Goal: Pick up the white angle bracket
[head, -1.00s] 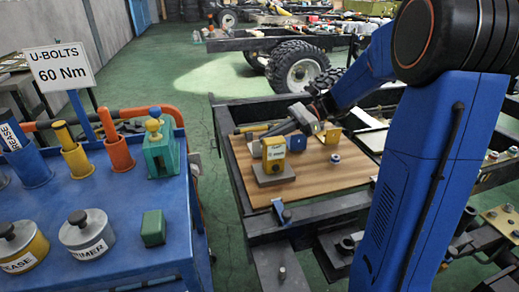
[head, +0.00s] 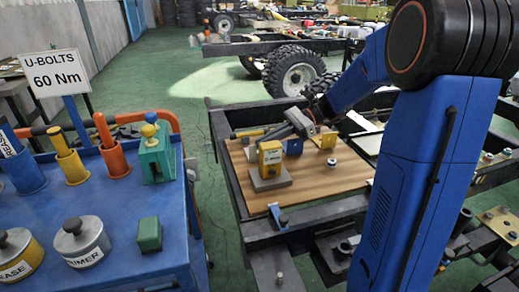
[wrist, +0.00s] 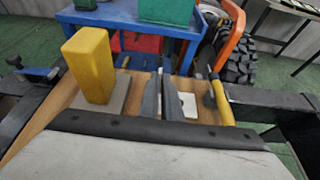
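The white angle bracket (wrist: 187,105) shows in the wrist view as a small white plate with a dark hole, on the wooden board. It is close beside the right finger of my gripper (wrist: 160,78), which may hide part of it. The two dark fingers are nearly parallel, with a narrow gap; I cannot tell whether anything is between them. In the head view my gripper (head: 275,131) is low over the far left part of the board, behind the yellow box. I cannot make out the bracket there.
A yellow box (head: 270,155) stands on a grey block (head: 268,179). A blue block (head: 294,146), a yellow bracket (head: 327,140) and a knob (head: 331,163) share the board (head: 325,185). A yellow-handled tool (wrist: 222,103) lies right of the fingers. The blue cart (head: 110,195) stands left.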

